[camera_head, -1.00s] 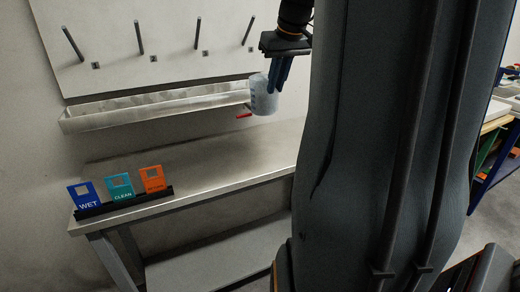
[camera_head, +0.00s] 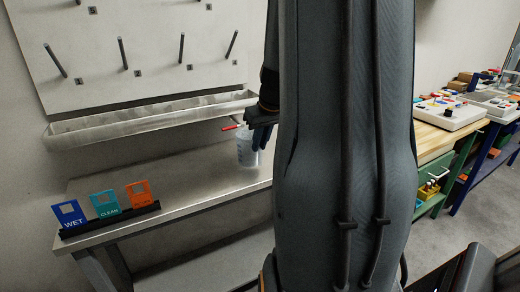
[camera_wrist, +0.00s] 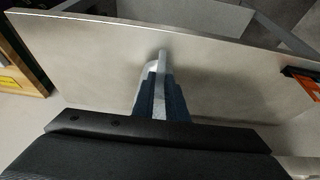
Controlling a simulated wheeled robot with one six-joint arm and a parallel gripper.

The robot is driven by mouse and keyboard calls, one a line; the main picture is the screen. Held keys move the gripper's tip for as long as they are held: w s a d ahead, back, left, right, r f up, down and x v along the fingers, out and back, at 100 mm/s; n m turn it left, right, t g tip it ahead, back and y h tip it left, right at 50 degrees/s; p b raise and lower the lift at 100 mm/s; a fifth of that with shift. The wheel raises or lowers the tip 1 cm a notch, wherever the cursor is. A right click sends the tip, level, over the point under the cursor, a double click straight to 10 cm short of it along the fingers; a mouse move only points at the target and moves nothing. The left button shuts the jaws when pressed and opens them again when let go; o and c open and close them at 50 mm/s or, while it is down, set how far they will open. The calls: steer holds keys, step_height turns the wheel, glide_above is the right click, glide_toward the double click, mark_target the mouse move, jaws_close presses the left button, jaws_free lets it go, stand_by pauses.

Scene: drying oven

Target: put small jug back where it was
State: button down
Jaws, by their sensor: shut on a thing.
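The small jug (camera_head: 246,150) is a pale, translucent cup with blue markings. In the head view it is just left of my gripper (camera_head: 262,138), low over the metal bench (camera_head: 190,180). My gripper is shut on the jug. In the wrist view the blue fingers (camera_wrist: 160,100) point out over the bench top (camera_wrist: 90,65), with a pale part of the jug (camera_wrist: 162,62) between and beyond them. I cannot tell whether the jug touches the bench. My arm hides the bench's right part in the head view.
A pegboard (camera_head: 140,50) with several pegs and a drip trough (camera_head: 150,118) is on the wall behind. A red-tipped spout (camera_head: 231,127) shows near the jug. WET (camera_head: 69,214), CLEAN (camera_head: 105,204) and orange (camera_head: 138,194) signs stand at the bench's left. The middle of the bench is clear.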

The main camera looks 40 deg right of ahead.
steer(key=shift+f, duration=1.25)
steer(key=c, duration=1.8)
jaws_free()
steer(key=shift+o, duration=0.2)
steer(key=v, duration=1.2)
steer(key=a+f+n+g+y, duration=0.1)
steer(key=a+f, duration=0.3)
steer(key=a, duration=0.4)
steer(key=a+f+g, duration=0.1)
steer(key=a+f, duration=0.4)
steer(key=a, duration=0.4)
steer(key=s+a+f+n+g, duration=0.1)
steer(key=s+a+f, duration=0.2)
steer(key=a, duration=0.3)
steer(key=s+a+f+g, duration=0.1)
steer(key=s+a+f, duration=0.3)
steer(key=a, duration=0.3)
steer(key=shift+s+a+n+b, duration=0.3)
steer(key=shift+s+n+b, duration=0.1)
steer(key=shift+s, duration=0.2)
